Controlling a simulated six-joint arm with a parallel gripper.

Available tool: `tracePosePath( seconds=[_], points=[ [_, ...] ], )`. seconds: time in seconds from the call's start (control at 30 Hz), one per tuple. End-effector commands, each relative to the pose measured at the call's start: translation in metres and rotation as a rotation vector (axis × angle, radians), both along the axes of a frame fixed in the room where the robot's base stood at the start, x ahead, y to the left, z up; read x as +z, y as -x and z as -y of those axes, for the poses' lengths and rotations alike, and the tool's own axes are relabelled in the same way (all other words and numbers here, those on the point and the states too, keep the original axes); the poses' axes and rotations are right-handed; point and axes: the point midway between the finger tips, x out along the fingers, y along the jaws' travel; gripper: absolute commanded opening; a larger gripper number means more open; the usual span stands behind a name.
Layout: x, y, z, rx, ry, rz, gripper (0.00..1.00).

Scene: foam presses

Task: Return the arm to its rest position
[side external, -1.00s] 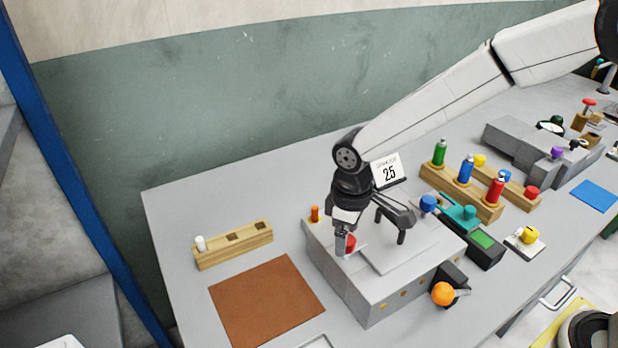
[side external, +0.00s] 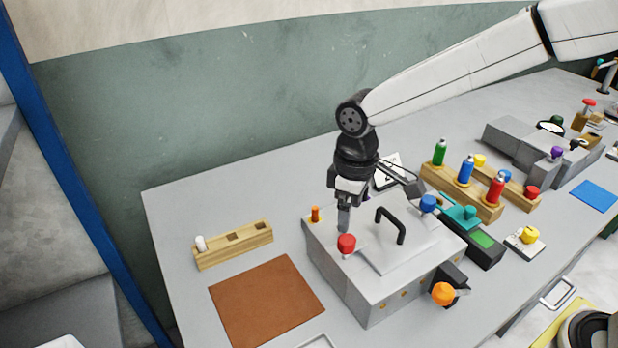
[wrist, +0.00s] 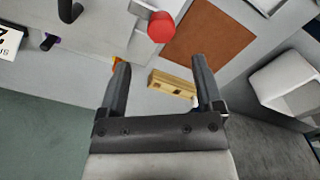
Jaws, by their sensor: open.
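My gripper (side external: 375,210) is open and empty, above the back of the grey foam press box (side external: 372,300) in the side view. In the wrist view my gripper (wrist: 160,88) shows its two fingers wide apart with nothing between them close by. The box has a black lid handle (side external: 391,225) and a red knob (side external: 346,244) on top; the red knob also shows in the wrist view (wrist: 161,27). One finger is close behind the red knob in the side view; whether it touches the box top I cannot tell.
A wooden block (side external: 234,246) with a white peg and a brown mat (side external: 266,301) lie left of the box.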

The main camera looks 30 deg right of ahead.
Motion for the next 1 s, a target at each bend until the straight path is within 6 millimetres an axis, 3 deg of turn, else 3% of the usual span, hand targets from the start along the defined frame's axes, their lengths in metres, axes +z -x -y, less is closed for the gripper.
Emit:
tracePosePath(
  seconds=[0.17, 0.37, 0.7, 1.0],
  points=[
    [-0.003, 0.004, 0.018, -0.051, -0.007, 0.016, 0.84],
    [-0.013, 0.02, 0.06, -0.179, -0.023, 0.059, 0.84],
    [-0.037, 0.076, 0.139, -0.465, -0.057, 0.166, 0.84],
    [-0.048, 0.107, 0.166, -0.593, -0.069, 0.218, 0.84]
  ],
)
